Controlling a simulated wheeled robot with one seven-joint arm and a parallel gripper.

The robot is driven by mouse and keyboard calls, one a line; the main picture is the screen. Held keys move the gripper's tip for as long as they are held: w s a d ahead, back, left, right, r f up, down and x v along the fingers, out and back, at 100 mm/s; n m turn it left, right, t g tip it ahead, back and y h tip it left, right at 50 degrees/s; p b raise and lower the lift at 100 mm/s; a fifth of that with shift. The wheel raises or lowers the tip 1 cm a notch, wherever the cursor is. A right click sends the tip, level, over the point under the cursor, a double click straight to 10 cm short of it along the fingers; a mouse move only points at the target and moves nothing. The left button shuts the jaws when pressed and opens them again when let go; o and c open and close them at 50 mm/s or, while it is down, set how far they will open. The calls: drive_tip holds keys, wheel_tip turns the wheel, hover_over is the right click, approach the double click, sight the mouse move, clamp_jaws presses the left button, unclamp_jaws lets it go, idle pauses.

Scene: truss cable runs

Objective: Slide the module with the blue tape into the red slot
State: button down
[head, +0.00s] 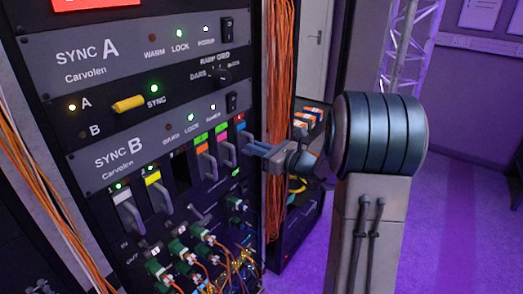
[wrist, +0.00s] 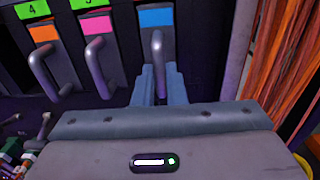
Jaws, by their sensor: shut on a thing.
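The module with the blue tape (wrist: 156,20) is at the right end of the module row, and its grey handle (wrist: 158,48) stands between my fingers. My gripper (wrist: 158,85) is shut on that handle. In the head view my gripper (head: 252,148) reaches the rack from the right and hides much of the module. The blue tape (head: 240,126) shows there just below a red tag (head: 239,117), which marks the red slot. The module stands upright in line with that slot. I cannot tell whether its face is flush with its neighbours.
Pink-taped (wrist: 95,25) and orange-taped (wrist: 44,34) modules stand to the left. A dark empty opening (head: 180,170) lies between the orange-taped and yellow-taped (head: 153,178) modules. Orange cables (head: 279,70) hang close on the right. Green connectors (head: 178,248) and cables are below.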

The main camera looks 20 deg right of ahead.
drive_tip(key=shift+w+a, duration=0.25)
drive_tip(key=shift+w, duration=0.1)
drive_tip(key=c, duration=1.4)
unclamp_jaws()
drive_tip(key=shift+a, duration=0.15)
